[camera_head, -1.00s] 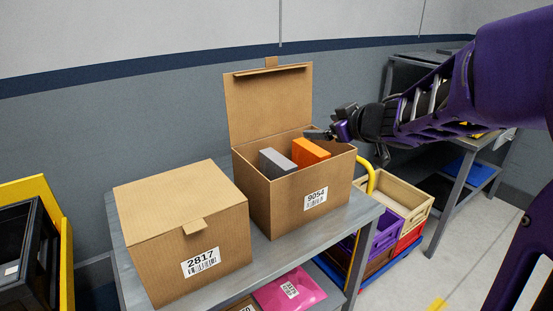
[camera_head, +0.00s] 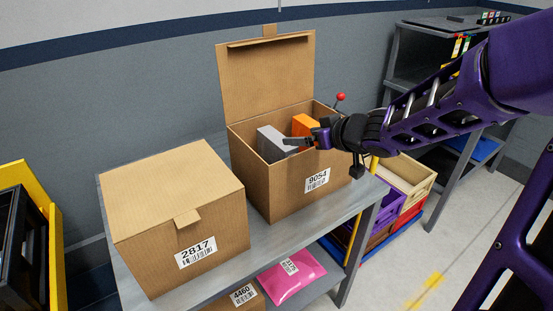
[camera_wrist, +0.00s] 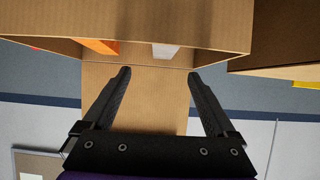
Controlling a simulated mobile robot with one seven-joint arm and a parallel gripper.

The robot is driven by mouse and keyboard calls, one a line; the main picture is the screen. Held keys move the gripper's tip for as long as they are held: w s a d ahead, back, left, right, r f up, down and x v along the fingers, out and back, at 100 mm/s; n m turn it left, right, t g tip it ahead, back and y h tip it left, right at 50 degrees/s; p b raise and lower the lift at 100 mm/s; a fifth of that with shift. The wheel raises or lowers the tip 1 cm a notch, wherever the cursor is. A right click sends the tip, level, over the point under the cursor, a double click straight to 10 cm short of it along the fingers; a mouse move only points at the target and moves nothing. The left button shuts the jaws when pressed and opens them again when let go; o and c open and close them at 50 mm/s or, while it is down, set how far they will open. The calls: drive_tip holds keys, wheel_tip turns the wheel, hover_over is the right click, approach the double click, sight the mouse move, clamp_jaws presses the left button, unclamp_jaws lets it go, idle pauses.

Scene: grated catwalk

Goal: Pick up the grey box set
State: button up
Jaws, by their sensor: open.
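The grey box set (camera_head: 277,144) stands upright inside the open cardboard box (camera_head: 290,190) labelled 9054, left of an orange box (camera_head: 305,125). In the wrist view the grey box (camera_wrist: 165,51) and the orange box (camera_wrist: 98,46) show past the cardboard rim, at the top. My gripper (camera_head: 296,143) is at the open box, its fingers beside the grey box in the head view and partly in front of the orange one. In the wrist view my gripper (camera_wrist: 160,78) has its fingers spread wide with nothing between them. The lower part of the grey box is hidden.
A closed cardboard box (camera_head: 175,215) labelled 2817 stands left on the same metal table (camera_head: 262,243). The open box's raised lid (camera_head: 268,80) stands behind. A pink package (camera_head: 291,276) lies on the lower shelf. Coloured crates (camera_head: 400,180) stand at right.

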sight(279, 139)
drive_tip(key=x, duration=0.7)
drive_tip(key=shift+w+a+f, duration=0.15)
drive_tip(key=shift+w+a, duration=0.05)
drive_tip(key=shift+w+a+f, duration=0.25)
drive_tip(key=shift+a+f, duration=0.05)
drive_tip(key=shift+a, duration=0.05)
drive_tip(key=shift+s+x, duration=0.2)
drive_tip(key=shift+x, duration=1.95)
drive_tip(key=shift+a+f, duration=0.1)
drive_tip(key=shift+f, duration=0.1)
drive_tip(key=shift+c, duration=0.3)
clamp_jaws()
